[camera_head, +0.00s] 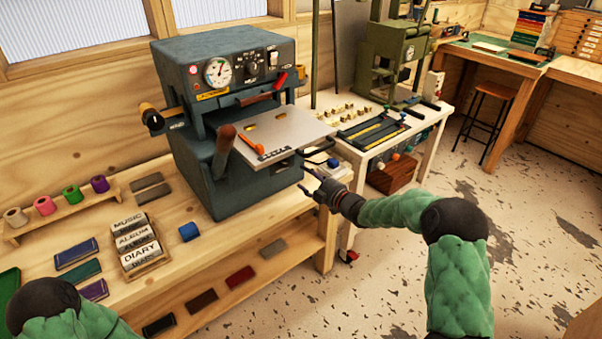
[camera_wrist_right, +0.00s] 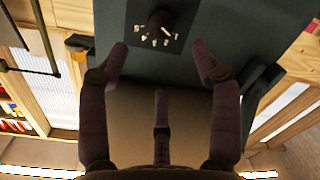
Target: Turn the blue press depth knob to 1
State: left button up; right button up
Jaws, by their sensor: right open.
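The blue-grey press (camera_head: 225,50) stands on the wooden bench, with a gauge and dark control knobs on its upper front. In the right wrist view a dark round knob (camera_wrist_right: 160,20) with a pale pointer and white marks around it sits on a dark plate on the blue-grey surface. I cannot read its setting. I cannot make this knob out in the head view. My right gripper (camera_head: 308,183) is open beside the press, low at its right. In the wrist view its fingertips (camera_wrist_right: 158,50) are apart, short of the knob and empty. My left gripper is out of view.
A flat grey plate (camera_head: 285,128) juts from the press above my right gripper. A brown-knobbed lever (camera_head: 224,140) stands at the press front. A white table (camera_head: 430,128) with tools and a green press (camera_head: 385,50) are to the right. Foil rolls (camera_head: 71,194) stand at left.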

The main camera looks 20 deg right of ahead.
jog(key=shift+s+d, duration=0.2)
jog(key=shift+s, duration=0.35)
jog(key=s+a+f+m+g+h+p, duration=0.1)
jog(key=s+a+f+m+g+p, duration=0.1)
jog(key=s+a+f+m+g, duration=0.55)
jog(key=s+a+f+m+h+p, duration=0.1)
jog(key=s+a+f+m+p, duration=0.25)
jog(key=s+f, duration=0.8)
jog(key=s+a+f+m+g+p, duration=0.1)
jog(key=s+a+f+m+g, duration=0.1)
jog(key=s, duration=0.9)
jog(key=s+a+f+m+g+p, duration=0.1)
jog(key=s+a+f+m+g, duration=0.2)
jog(key=s+a+f+g, duration=0.2)
jog(key=s+f+g, duration=0.1)
jog(key=s+f, duration=0.2)
jog(key=s, duration=0.4)
